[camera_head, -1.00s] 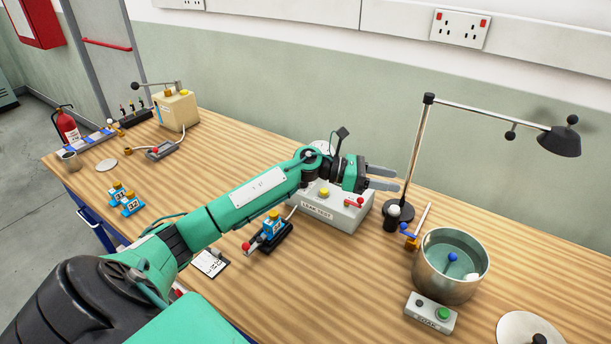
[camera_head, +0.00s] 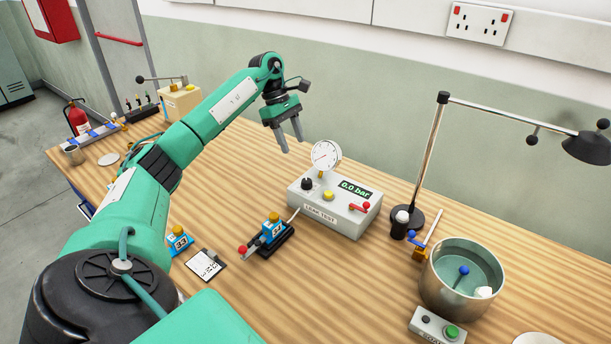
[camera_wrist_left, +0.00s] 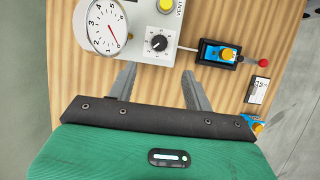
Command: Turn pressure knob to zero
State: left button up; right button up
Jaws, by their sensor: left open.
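The black pressure knob (camera_head: 307,184) stands at the left end of the grey leak test box (camera_head: 345,219). In the left wrist view the knob (camera_wrist_left: 159,43) has a white pointer line and a printed scale; its exact setting is too small to read. A white dial gauge (camera_head: 326,156) with a red needle stands on the box, and the green display (camera_head: 355,189) appears to read 0.0 bar. My left gripper (camera_head: 292,146) is open and empty, fingers pointing down, behind and left of the knob and apart from it. In the left wrist view its fingertips (camera_wrist_left: 158,70) show just below the knob.
A blue valve in a black holder (camera_head: 272,233) lies in front, joined by a hose. A lamp (camera_head: 431,150) and a water pot (camera_head: 461,290) stand to the right.

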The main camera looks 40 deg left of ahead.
pick_arm(q)
jog(key=p, duration=0.1)
send_near(306, 180)
jog(key=f, duration=0.2)
jog(key=x, duration=0.2)
jog(key=d+p+x, duration=0.1)
jog(key=x, duration=0.2)
jog(key=shift+d+f+p, duration=0.25)
jog(key=shift+f+p, duration=0.05)
jog(key=shift+f, duration=0.35)
pick_arm(e)
jog(key=r, duration=0.2)
jog(key=shift+s+a+r, duration=0.25)
jog(key=shift+s+r, duration=0.05)
jog(key=shift+s, duration=0.1)
pick_arm(q)
jog(key=c, duration=1)
jog(key=shift+o, duration=0.2)
pick_arm(e)
jog(key=shift+d, duration=0.3)
jog(key=shift+f, duration=0.2)
